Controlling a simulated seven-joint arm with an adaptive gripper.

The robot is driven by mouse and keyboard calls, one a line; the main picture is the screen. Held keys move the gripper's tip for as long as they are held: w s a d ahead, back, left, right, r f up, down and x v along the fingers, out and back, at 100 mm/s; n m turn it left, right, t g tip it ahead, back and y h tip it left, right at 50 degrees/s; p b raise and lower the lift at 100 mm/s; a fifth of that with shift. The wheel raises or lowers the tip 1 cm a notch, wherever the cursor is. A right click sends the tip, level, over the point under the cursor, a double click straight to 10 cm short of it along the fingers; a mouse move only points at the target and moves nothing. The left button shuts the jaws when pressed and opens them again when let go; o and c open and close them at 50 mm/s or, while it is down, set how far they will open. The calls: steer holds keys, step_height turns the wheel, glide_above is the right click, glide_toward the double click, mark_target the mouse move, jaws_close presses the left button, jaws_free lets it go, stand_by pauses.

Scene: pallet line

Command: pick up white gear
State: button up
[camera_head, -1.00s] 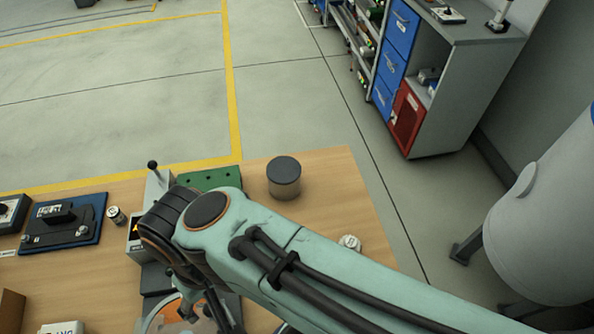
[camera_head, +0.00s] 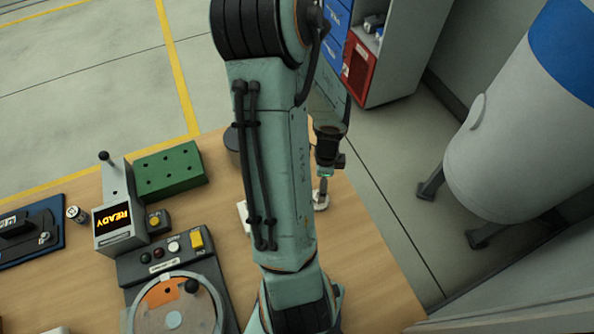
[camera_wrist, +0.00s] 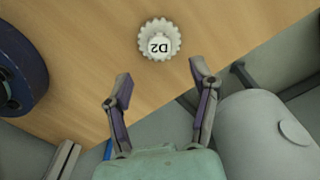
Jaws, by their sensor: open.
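The white gear (camera_wrist: 160,40) lies on the wooden table in the wrist view, with toothed edges and a raised hub marked D2. In the head view the white gear (camera_head: 320,198) shows partly beneath my gripper, near the table's right edge. My gripper (camera_wrist: 160,88) is open and empty, its two fingers spread apart. The gear sits ahead of the fingertips in the wrist view, between their lines but not between the fingers. In the head view my gripper (camera_head: 322,180) points down close to the gear; its fingers are small there.
A dark cylinder (camera_head: 232,138) stands behind my arm; it also shows in the wrist view (camera_wrist: 22,70). A green block (camera_head: 168,170), a READY display (camera_head: 112,218) and a control panel with a round disc (camera_head: 160,262) stand left. A white tank is beyond the table's right edge.

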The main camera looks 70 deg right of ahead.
step_height(320, 180, down, 6)
steer(key=shift+w+f, duration=0.1)
stand_by(0.4)
jaws_close()
